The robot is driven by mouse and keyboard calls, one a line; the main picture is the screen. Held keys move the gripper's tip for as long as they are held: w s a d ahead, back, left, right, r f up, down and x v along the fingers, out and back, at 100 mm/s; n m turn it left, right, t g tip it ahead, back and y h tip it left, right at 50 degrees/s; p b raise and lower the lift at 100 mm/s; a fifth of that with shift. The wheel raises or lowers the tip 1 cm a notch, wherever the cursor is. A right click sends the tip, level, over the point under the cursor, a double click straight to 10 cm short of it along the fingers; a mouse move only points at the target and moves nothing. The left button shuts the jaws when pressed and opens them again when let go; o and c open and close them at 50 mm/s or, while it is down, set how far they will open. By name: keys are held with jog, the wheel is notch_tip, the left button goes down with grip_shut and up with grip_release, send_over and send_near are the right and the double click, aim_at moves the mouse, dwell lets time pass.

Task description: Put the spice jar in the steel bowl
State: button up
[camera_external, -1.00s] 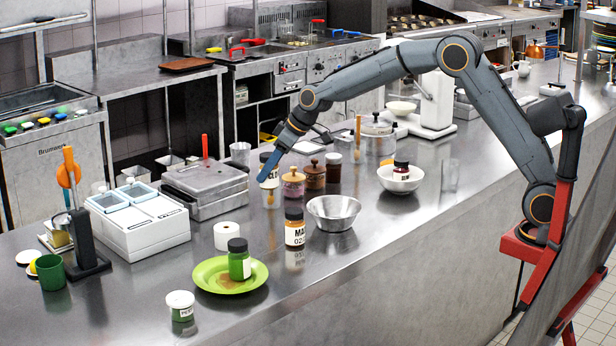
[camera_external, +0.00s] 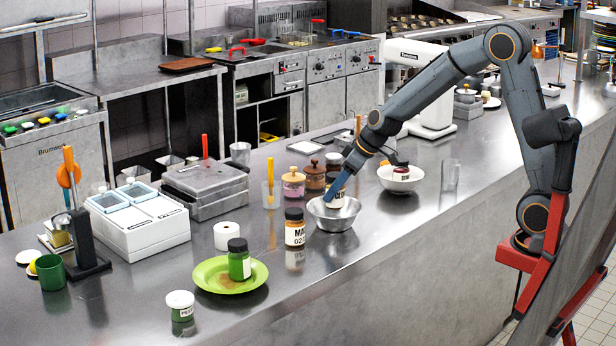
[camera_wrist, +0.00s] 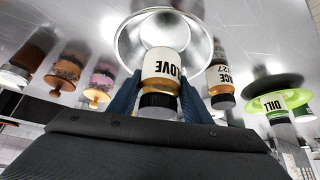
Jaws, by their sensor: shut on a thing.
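My gripper (camera_external: 330,194) is shut on a spice jar (camera_wrist: 162,68) with a white label reading "LOVE" and a dark lid. In the wrist view the jar sits between my two blue fingers. The steel bowl (camera_external: 334,221) is directly below my gripper in the external view. The bowl (camera_wrist: 133,36) lies just beyond the jar in the wrist view, and the jar overlaps its rim there. In the external view the fingers partly hide the jar, and its lower end is at or just inside the bowl's mouth. I cannot tell whether it touches the bowl.
A mace jar (camera_external: 294,229) stands left of the bowl. A white bowl (camera_external: 408,185) holding a jar is to its right. Small wooden-lidded jars (camera_external: 293,185) stand behind. A green plate (camera_external: 208,280) with a dill jar (camera_external: 239,262) is front left.

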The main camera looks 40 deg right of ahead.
aim_at(336, 202)
jog(key=shift+f+b, duration=0.65)
jog(key=shift+f, duration=1.9)
jog(key=shift+f+b, duration=0.2)
jog(key=shift+b, duration=0.1)
jog(key=o, duration=1.2)
jog(key=shift+r, duration=0.1)
jog(key=shift+r, duration=0.1)
